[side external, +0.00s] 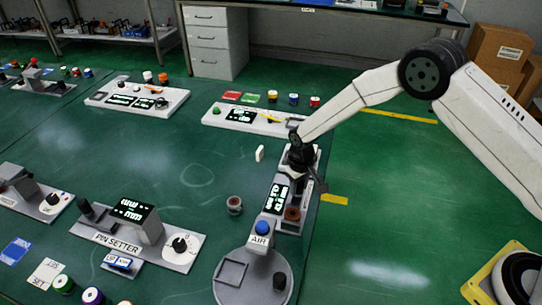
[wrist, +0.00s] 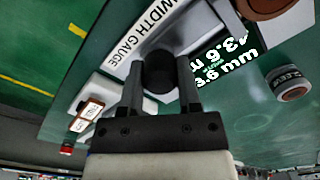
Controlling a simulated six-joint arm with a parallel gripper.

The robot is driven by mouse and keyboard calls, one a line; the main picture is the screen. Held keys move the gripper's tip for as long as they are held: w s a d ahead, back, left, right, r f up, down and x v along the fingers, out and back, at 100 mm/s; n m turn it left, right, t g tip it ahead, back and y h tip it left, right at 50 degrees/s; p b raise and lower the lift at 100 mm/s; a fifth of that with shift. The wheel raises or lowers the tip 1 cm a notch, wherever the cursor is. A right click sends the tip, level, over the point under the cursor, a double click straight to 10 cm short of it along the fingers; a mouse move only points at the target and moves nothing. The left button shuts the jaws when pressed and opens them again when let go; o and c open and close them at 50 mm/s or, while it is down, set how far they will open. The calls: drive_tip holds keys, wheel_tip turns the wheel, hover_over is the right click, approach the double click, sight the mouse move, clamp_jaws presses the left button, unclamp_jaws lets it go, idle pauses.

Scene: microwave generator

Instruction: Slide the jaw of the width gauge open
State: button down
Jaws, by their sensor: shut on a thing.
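The width gauge (side external: 276,196) is a grey bench device with a lit display, beneath my arm in the side view. Its white label, reading WIDTH GAUGE (wrist: 150,36), and part of its display (wrist: 226,58) show in the wrist view. The lower display line seems to end in 3.6 mm. A round black knob (wrist: 160,76) sits between my fingers. My gripper (wrist: 158,68) is shut on this knob, one finger on each side. In the side view my gripper (side external: 299,160) hides the knob and much of the jaw.
A brown round piece (side external: 292,214) is at the gauge's near end. A small labelled sleeve (side external: 234,205) stands left of it. The AIR station (side external: 231,292) is nearer the camera, the PIN SETTER (side external: 106,243) at lower left. Another display panel (side external: 215,113) lies behind. Open green floor is right.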

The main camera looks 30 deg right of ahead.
drive_tip(key=shift+d, duration=0.1)
drive_tip(key=shift+w+d, duration=0.65)
drive_tip(key=shift+w, duration=0.15)
drive_tip(key=shift+r, duration=0.1)
drive_tip(key=shift+c, duration=1.5)
unclamp_jaws()
wheel_tip(320, 180, up, 8)
